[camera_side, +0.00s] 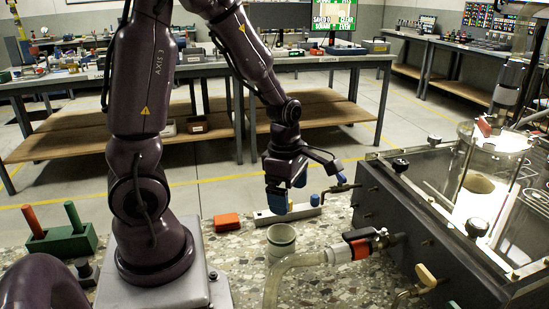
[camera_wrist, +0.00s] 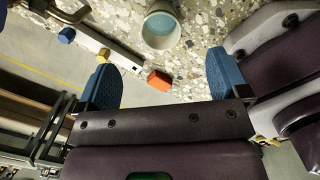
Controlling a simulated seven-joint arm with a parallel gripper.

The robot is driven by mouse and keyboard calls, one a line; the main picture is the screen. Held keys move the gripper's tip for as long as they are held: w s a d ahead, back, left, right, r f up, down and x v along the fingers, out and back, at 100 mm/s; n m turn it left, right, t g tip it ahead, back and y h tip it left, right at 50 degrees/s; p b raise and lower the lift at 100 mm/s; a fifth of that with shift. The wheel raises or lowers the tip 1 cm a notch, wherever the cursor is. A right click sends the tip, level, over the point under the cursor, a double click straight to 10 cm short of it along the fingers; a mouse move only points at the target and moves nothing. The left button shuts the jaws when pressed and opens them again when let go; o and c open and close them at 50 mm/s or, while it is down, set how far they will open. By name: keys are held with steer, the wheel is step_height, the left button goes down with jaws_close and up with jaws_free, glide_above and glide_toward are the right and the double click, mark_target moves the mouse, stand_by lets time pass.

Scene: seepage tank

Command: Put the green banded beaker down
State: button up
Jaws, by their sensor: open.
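The pale beaker with a greenish band (camera_side: 281,240) stands upright on the speckled counter (camera_side: 330,285), beside the hose. In the wrist view the beaker (camera_wrist: 161,27) shows at the top, its round mouth facing the camera and a blue-grey inside. My gripper (camera_side: 287,190) is above and behind the beaker in the side view, apart from it. Its two blue fingertips are spread wide with nothing held. In the wrist view my gripper (camera_wrist: 162,78) has an empty gap, and the beaker lies beyond the fingertips.
An orange block (camera_side: 227,222) lies left of the beaker. A pale bar with a blue knob (camera_side: 285,214) lies behind it. A clear hose (camera_side: 292,265) with a red-handled valve (camera_side: 362,243) runs close in front. The dark tank (camera_side: 385,200) stands right. A green holder (camera_side: 62,241) is far left.

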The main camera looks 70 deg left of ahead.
steer(key=s+d+r+m+t, duration=0.2)
steer(key=r+m, duration=0.6)
steer(key=m, duration=0.6)
steer(key=s+d+r+m+t, duration=0.2)
steer(key=s+d+r+m, duration=0.2)
steer(key=m, duration=0.9)
steer(key=d+r, duration=0.3)
steer(key=r, duration=0.2)
steer(key=shift+s+d+r+m+t, duration=0.15)
steer(key=shift+r+m+t, duration=0.05)
steer(key=shift+m+t, duration=0.2)
